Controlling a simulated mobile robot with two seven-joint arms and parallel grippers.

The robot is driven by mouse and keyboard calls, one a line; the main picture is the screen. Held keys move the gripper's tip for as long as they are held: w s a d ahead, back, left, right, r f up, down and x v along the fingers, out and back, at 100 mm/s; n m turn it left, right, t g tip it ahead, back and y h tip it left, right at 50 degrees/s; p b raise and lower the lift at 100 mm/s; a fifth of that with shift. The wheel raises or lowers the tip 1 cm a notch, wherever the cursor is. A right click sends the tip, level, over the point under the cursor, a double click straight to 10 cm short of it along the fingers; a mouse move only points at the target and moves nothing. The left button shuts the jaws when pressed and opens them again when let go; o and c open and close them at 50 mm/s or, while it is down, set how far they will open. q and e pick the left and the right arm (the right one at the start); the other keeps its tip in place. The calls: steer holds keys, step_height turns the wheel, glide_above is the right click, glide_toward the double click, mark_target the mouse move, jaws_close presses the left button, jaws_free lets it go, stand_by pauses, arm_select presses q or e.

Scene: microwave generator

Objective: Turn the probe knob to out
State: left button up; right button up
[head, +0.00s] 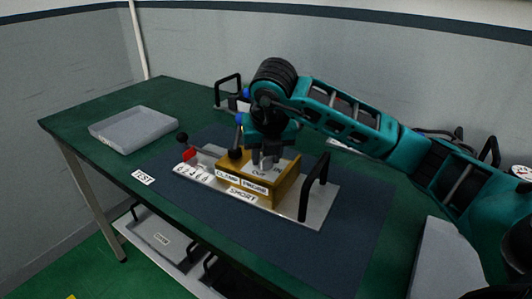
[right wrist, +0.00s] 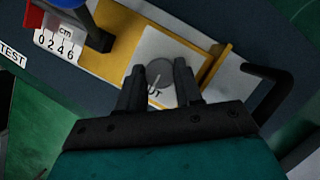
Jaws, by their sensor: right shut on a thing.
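The probe knob (right wrist: 160,73) is a grey round knob on a white plate (right wrist: 172,45) set in the yellow-gold instrument (head: 284,186). My right gripper (right wrist: 158,82) comes down from above with its two dark fingers on either side of the knob, shut on it. In the head view the right gripper (head: 267,161) covers most of the knob. Part of a label reading "UT" shows just below the knob in the wrist view. A light mark on the knob lies towards that label. My left gripper is not in view.
The instrument stands on a metal base with a black handle (head: 315,185) at right. A cm scale (head: 191,172) with a red pointer and black-knobbed rod is at left. A grey tray (head: 133,129) sits at the table's far left. The dark mat (head: 345,240) is clear in front.

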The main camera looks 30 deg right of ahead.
steer(key=o, duration=1)
steer(key=shift+o, duration=0.2)
steer(key=p+v, duration=0.2)
steer(key=v, duration=1.1)
steer(key=shift+f, duration=0.1)
